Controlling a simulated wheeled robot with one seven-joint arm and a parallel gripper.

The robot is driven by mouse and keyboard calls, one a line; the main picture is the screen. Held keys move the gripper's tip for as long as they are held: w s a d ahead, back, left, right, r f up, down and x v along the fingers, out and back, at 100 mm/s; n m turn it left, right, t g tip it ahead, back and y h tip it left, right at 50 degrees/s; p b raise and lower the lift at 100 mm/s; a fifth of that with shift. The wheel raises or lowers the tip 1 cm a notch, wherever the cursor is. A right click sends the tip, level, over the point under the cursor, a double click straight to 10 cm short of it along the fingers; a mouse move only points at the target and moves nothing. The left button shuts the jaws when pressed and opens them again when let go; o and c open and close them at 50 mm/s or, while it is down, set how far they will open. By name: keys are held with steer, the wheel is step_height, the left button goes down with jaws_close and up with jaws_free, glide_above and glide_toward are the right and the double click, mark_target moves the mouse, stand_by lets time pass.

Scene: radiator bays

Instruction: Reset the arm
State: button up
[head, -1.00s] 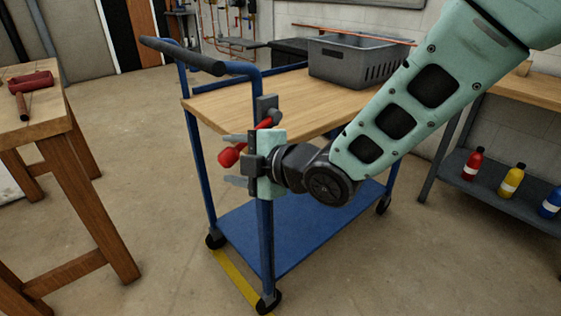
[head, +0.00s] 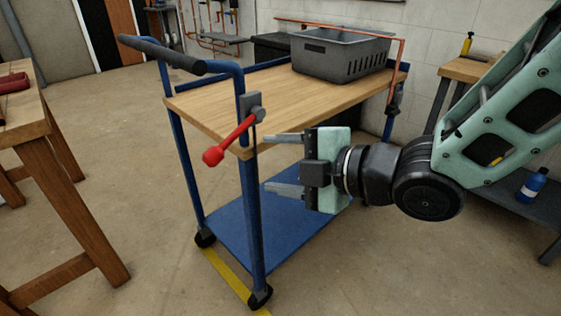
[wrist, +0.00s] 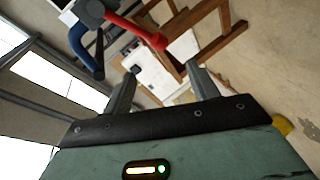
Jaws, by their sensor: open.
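My gripper (head: 287,164) is open and empty in the head view. Its two fingers point left, in front of the cart's near right side, to the right of the red lever (head: 228,141). The lever slopes down and left from a grey bracket on the blue cart post, and the gripper is not holding it. The fingers (wrist: 158,88) show spread apart in the wrist view with nothing between them. The red lever (wrist: 135,30) also shows there, beyond the fingers at the top.
The blue cart has a wooden top (head: 240,105) with a grey crate (head: 342,55) and a copper pipe (head: 402,65) at its back. A wooden workbench (head: 45,150) stands at left. A shelf with a blue bottle (head: 532,185) is at right. Open floor lies in front.

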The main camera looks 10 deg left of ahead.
steer(key=s+d+f+m+g+h, duration=0.1)
steer(key=s+d+f+m+h, duration=0.3)
steer(key=d+m+h, duration=0.5)
steer(key=s+d+f+m+g+h, duration=0.25)
steer(key=s+d+m+g, duration=0.25)
steer(key=s+d+m, duration=0.45)
step_height(320, 180, up, 20)
steer(key=s+h+p, duration=0.1)
steer(key=s+p, duration=0.1)
steer(key=p, duration=1.7)
steer(key=shift+a+r+p, duration=0.15)
steer(key=shift+p, duration=0.25)
